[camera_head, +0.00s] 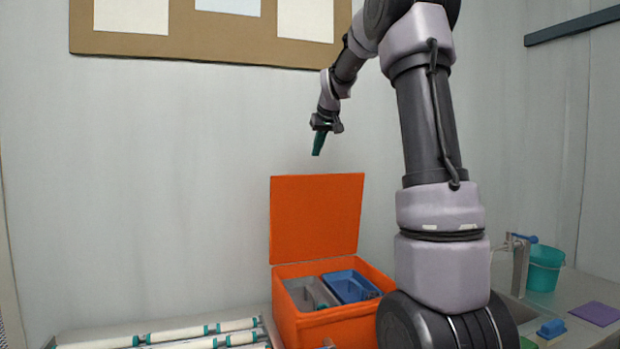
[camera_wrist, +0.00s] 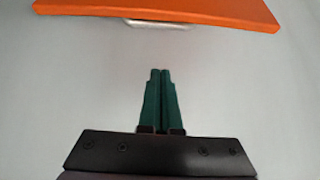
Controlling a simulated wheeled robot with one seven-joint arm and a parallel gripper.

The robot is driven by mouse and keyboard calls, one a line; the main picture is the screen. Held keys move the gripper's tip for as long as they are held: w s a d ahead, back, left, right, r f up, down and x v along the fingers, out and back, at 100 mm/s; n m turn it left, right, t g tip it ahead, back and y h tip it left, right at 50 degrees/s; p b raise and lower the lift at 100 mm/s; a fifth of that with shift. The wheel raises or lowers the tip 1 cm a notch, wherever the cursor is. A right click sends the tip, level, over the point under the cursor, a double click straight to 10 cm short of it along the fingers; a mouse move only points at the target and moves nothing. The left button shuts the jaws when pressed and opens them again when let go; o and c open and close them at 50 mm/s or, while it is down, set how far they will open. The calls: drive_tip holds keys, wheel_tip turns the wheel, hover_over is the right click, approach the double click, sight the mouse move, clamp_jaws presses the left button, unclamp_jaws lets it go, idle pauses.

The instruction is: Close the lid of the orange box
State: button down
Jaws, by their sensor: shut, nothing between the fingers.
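The orange box (camera_head: 320,325) stands on the counter in the head view, partly hidden by my arm at its right. Its lid (camera_head: 316,217) is open and stands upright at the back of the box, near the wall. My gripper (camera_head: 316,153) is above the lid's top edge, apart from it, with its green fingers shut and empty. In the wrist view the shut fingers (camera_wrist: 160,75) point toward a pale surface. The lid's orange edge (camera_wrist: 160,12) shows at the top of that view, with a small light strip, perhaps a handle, under it.
Inside the box are a blue tray (camera_head: 350,286) and a grey tray (camera_head: 307,293). White membrane tubes with teal bands (camera_head: 180,334) lie at the left. A teal bucket (camera_head: 543,268), a blue sponge-like item (camera_head: 551,329) and a purple cloth (camera_head: 596,313) are at the right. A board hangs above.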

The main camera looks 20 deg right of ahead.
sight(314, 176)
drive_tip(key=w+x, duration=0.1)
drive_tip(key=x, duration=1)
drive_tip(key=shift+s+d+f, duration=0.1)
drive_tip(key=shift+s+f, duration=0.1)
drive_tip(key=shift+s, duration=0.9)
drive_tip(key=shift+s+d+f, duration=0.1)
drive_tip(key=shift+s+f, duration=0.1)
drive_tip(key=shift+s, duration=0.85)
drive_tip(key=shift+s+a, duration=0.1)
drive_tip(key=shift+s, duration=0.05)
